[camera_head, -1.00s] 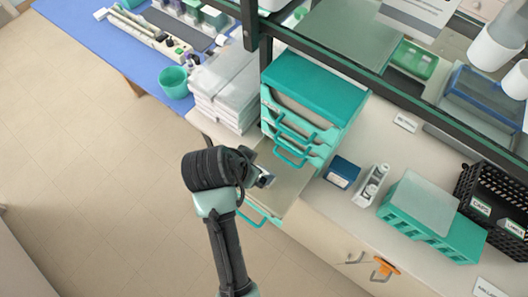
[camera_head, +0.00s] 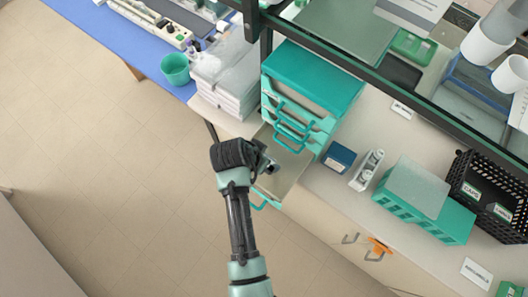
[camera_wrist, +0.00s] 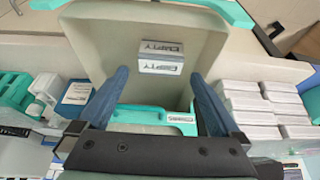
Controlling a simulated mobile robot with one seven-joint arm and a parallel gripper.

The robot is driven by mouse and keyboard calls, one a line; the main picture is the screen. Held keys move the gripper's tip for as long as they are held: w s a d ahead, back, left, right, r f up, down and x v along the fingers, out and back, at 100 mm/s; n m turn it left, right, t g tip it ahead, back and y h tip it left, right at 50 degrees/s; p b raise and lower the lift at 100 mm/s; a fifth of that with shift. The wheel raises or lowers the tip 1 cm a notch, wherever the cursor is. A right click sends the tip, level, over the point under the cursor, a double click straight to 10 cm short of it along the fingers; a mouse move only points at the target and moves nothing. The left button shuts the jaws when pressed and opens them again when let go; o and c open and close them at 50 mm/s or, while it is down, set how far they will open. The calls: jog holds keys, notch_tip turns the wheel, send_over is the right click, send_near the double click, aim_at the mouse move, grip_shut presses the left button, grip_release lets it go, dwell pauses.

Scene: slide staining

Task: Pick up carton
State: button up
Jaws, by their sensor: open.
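A small white and grey carton (camera_wrist: 160,58) with dark lettering that seems to read "EMPTY" lies in an open drawer (camera_wrist: 105,38) in the wrist view. My gripper (camera_wrist: 160,74) is open, its two dark blue fingers apart. The fingers appear to either side of the carton's near end in that view; I cannot tell how high they are above it. Nothing is held. In the head view my gripper (camera_head: 268,162) is over the pulled-out drawer (camera_head: 291,176) of the teal drawer cabinet (camera_head: 312,78), and the carton is hidden there.
A blue box (camera_head: 339,157) and a white bottle holder (camera_head: 367,170) stand on the counter right of the drawer. Stacked white packs (camera_head: 225,78) are to its left. A teal rack (camera_head: 425,205) and a black basket (camera_head: 488,190) stand farther right. A shelf overhangs the counter.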

jog(key=shift+p+x, duration=0.3)
jog(key=shift+x, duration=1.8)
jog(key=shift+s+a+f, duration=0.15)
jog(key=shift+s, duration=0.05)
jog(key=c, duration=1.2)
jog(key=shift+c, duration=0.2)
